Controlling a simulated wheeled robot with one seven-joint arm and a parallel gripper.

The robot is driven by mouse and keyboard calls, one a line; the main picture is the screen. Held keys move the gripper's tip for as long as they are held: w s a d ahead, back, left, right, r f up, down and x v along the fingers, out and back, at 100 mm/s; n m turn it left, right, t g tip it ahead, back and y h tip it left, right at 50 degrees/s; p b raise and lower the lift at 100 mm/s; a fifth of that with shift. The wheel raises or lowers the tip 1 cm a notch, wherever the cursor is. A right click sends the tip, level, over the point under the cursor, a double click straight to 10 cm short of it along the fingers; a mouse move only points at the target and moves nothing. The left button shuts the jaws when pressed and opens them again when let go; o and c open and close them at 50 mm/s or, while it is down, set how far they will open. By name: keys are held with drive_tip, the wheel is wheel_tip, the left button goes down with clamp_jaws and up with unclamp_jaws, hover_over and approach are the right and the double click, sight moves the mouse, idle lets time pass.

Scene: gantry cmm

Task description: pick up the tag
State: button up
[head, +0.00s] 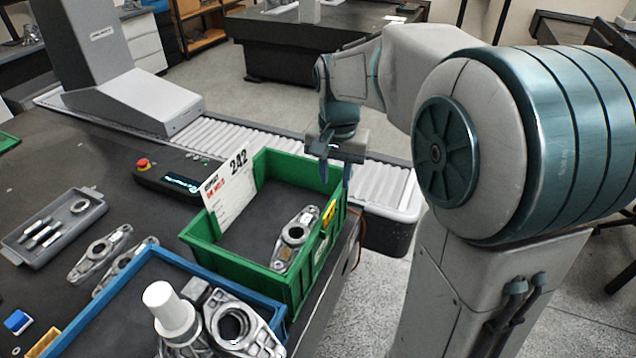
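A smaller yellow label (329,214) is on the bin's right wall. My gripper (335,175) points down at the far right corner of the bin, to the right of the white tag and apart from it. Its two fingers are spread with nothing seen between them. I cannot tell its exact height over the bin rim.
A metal part (294,240) lies in the green bin. A blue bin (135,268) with metal parts and a white cylinder (167,305) stands in front. A black control box (172,178) with a red button is left of the tag. A grey tool tray (52,225) lies farther left.

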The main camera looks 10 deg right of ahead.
sight(329, 217)
drive_tip(key=shift+m+g, duration=0.3)
drive_tip(key=shift+m, duration=0.4)
drive_tip(key=w+f+p, duration=0.1)
drive_tip(key=f, duration=0.3)
drive_tip(key=w+f+p, duration=0.1)
drive_tip(key=f, duration=0.4)
drive_tip(key=w+f, duration=0.2)
drive_tip(key=f, duration=0.2)
drive_tip(key=shift+f+p, duration=0.15)
drive_tip(key=shift+p, duration=0.25)
clamp_jaws()
